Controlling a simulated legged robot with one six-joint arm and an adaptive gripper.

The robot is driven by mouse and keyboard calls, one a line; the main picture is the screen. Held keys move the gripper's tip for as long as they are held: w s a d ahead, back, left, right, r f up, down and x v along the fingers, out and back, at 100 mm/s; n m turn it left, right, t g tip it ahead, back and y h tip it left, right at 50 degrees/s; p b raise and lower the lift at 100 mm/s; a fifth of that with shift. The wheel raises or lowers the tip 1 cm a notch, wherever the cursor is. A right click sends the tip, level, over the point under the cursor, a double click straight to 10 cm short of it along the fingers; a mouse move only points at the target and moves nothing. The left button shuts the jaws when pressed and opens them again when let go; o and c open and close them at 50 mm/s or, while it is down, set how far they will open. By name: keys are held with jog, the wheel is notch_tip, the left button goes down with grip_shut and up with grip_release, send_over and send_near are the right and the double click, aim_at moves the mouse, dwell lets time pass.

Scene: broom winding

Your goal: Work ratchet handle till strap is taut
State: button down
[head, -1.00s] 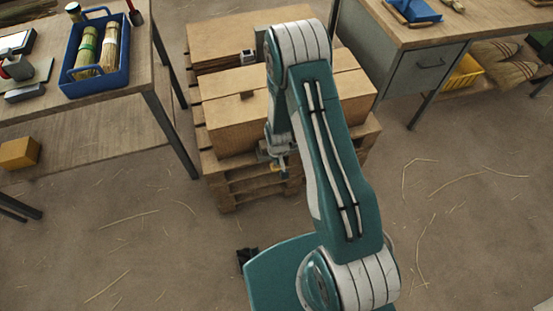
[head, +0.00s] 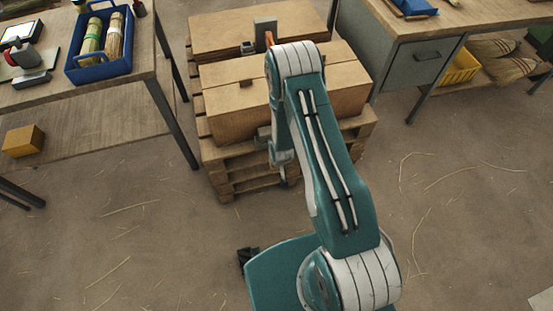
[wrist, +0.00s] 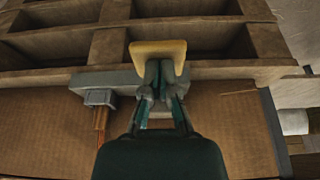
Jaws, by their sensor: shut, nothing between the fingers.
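My gripper (wrist: 158,88) is shut in the wrist view. Its fingertips are up against a pale yellow, flared piece, apparently the ratchet handle's grip (wrist: 158,50); the fingers hide part of it. A grey metal bar (wrist: 225,79) runs behind it along the carton's edge. To the left, a short orange strap (wrist: 101,122) runs from a grey bracket (wrist: 100,97) over the carton (wrist: 235,130). In the head view, my arm hides most of the gripper and ratchet area. An orange piece (head: 268,38) shows by a grey plate (head: 265,24) on top. Strap tension cannot be told.
Cartons (head: 225,75) stand on a wooden pallet (head: 232,182). A workbench with a blue tray (head: 82,75) of brush bundles is on the left. A desk with a grey drawer (head: 415,70) is on the right.

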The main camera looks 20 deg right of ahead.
jog(key=shift+s+f, duration=0.2)
jog(key=shift+f, duration=0.55)
jog(key=shift+s+f, duration=0.15)
